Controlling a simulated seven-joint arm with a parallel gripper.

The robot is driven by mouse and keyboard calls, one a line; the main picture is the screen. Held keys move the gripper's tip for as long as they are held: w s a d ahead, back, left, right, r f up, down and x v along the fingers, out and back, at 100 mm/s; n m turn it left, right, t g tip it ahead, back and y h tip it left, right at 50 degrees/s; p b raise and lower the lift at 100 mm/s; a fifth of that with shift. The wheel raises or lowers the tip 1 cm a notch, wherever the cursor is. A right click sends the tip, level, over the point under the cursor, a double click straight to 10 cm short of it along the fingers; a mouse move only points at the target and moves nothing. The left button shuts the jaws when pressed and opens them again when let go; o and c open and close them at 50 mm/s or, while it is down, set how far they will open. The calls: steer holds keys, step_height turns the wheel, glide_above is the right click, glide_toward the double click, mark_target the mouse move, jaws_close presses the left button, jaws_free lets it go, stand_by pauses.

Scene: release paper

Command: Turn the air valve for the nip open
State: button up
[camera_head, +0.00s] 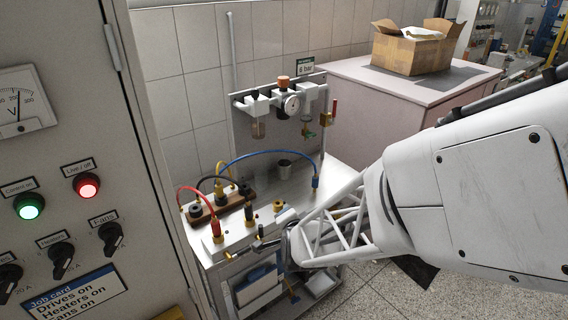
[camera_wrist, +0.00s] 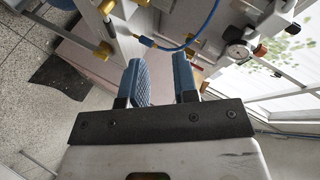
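On the steel panel (camera_head: 275,115) at the back of the bench in the head view, a brass valve (camera_head: 325,119) carries an upright red lever (camera_head: 334,107). I cannot read which one serves the nip. My gripper is low at the bench's front right in the head view, well short of the panel, its fingers hard to make out there. In the wrist view my gripper (camera_wrist: 158,66) has its two blue-padded fingers apart, with nothing between them.
A pressure gauge (camera_head: 291,104) sits on the panel; a gauge (camera_wrist: 237,54) also shows in the wrist view. A blue hose (camera_head: 262,153) arches over the bench. Red, black and yellow leads (camera_head: 213,196) stand at left. A cabinet (camera_head: 60,150) bounds the left; a box (camera_head: 413,50) sits behind.

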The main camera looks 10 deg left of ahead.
steer(key=a+f+m+t, duration=0.1)
steer(key=a+f, duration=0.1)
steer(key=s+a+f+t+y, duration=0.1)
steer(key=a+f, duration=0.1)
steer(key=f, duration=0.1)
steer(key=a+f+m, duration=0.1)
steer(key=a+f, duration=0.1)
steer(key=f, duration=0.1)
steer(key=shift+s+a+m+t, duration=0.25)
steer(key=shift+s+m+t, duration=0.05)
steer(key=shift+s+t, duration=0.1)
steer(key=s+a+f+m+t+y, duration=0.2)
steer(key=s+a+f+m+t, duration=0.1)
steer(key=s+f, duration=0.4)
steer(key=shift+a+f, duration=0.3)
steer(key=shift+f, duration=0.5)
steer(key=shift+w, duration=0.2)
steer(key=x, duration=0.7)
steer(key=shift+w+a, duration=0.15)
steer(key=shift+w, duration=0.05)
steer(key=shift+r, duration=0.15)
jaws_close()
